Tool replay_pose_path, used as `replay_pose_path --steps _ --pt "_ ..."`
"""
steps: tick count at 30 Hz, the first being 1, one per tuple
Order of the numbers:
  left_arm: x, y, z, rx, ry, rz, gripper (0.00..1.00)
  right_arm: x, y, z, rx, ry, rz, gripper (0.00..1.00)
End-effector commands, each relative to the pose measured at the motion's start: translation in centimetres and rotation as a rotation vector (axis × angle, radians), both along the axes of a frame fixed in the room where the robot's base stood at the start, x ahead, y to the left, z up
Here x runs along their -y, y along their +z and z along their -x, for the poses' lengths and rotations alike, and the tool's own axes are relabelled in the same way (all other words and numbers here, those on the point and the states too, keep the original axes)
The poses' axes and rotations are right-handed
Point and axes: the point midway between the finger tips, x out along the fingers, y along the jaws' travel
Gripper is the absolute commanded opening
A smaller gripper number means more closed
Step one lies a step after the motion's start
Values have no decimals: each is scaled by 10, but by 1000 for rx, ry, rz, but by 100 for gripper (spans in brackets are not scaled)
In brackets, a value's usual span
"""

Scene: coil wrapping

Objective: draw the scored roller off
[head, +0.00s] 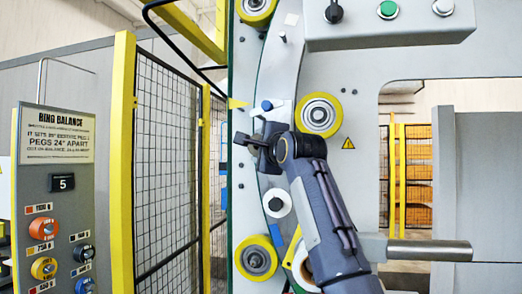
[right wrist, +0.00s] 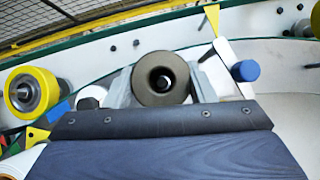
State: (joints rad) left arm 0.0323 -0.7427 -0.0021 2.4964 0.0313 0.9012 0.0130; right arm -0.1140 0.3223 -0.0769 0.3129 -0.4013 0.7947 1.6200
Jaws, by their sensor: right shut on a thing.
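In the right wrist view a dark grey roller (right wrist: 143,86) sits end-on between the pale fingers of my right gripper (right wrist: 164,80), which is shut on it. Score marks cannot be made out. In the head view my right gripper (head: 262,146) is at the curved ring plate (head: 283,72), and the roller is mostly hidden by the gripper and wrist. My left gripper is not in view.
A blue knob (head: 267,105) and yellow pointer (head: 238,103) are just above the gripper. Yellow rollers sit above right (head: 303,115) and below (head: 243,259). A white roller (head: 269,204) is just below. A bare metal bar (head: 420,250) juts out lower right.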

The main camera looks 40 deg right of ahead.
Motion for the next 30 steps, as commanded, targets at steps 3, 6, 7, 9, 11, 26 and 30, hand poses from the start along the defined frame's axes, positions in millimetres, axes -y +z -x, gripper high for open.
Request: replay_pose_path --steps 3,6,7,9,11,26,30 --pt "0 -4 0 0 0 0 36 -4 1 5 7 -1 2 23" --pt "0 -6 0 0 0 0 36 -7 1 7 7 0 1 23" --pt "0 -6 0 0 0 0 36 -8 1 8 7 0 1 23" --pt "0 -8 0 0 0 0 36 -10 1 10 7 0 1 23" --pt "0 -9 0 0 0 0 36 -12 1 11 7 -1 1 23" --pt "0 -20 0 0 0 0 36 -28 0 23 4 0 1 23" --pt "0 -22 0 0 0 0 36 -32 0 26 3 1 1 23"
